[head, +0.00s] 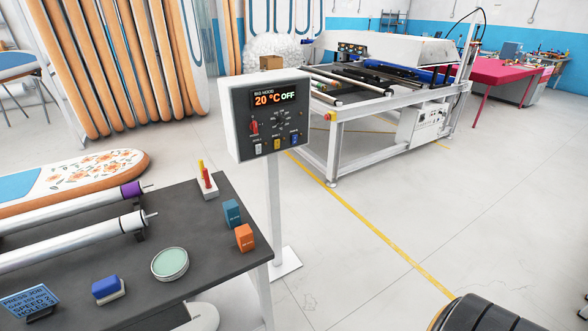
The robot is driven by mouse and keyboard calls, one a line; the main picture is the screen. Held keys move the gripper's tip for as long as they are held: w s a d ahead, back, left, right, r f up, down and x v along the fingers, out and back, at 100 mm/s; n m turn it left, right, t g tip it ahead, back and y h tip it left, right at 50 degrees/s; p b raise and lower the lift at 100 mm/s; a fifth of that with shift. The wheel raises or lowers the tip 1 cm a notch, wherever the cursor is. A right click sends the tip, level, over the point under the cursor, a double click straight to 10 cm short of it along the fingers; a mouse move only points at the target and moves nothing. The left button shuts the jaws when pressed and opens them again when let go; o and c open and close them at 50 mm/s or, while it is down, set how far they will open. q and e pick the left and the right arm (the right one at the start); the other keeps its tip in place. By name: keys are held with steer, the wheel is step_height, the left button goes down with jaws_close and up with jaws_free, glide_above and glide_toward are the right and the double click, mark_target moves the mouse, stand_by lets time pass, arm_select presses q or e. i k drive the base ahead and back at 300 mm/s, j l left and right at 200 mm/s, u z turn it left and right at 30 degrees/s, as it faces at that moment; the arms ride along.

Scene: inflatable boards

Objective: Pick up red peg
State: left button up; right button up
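A small red peg (208,179) stands upright in a white block (207,189) at the back right corner of the dark table. The red peg is thin and small in this view. Neither of my grippers shows in the head view.
The dark table (205,222) also holds a teal box (232,212), an orange box (245,237), a round green-topped dish (170,263), a blue-and-white block (107,289) and rollers (72,239). A control panel (268,115) on a post stands just behind the table's right side.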

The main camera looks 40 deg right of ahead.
mark_target(205, 170)
steer(key=z, duration=0.45)
steer(key=i+l, duration=0.15)
steer(key=l, duration=0.15)
steer(key=i+l, duration=0.2)
steer(key=l, duration=0.15)
steer(key=i+l, duration=0.15)
steer(key=l, duration=0.15)
steer(key=i+l, duration=0.15)
steer(key=l, duration=0.2)
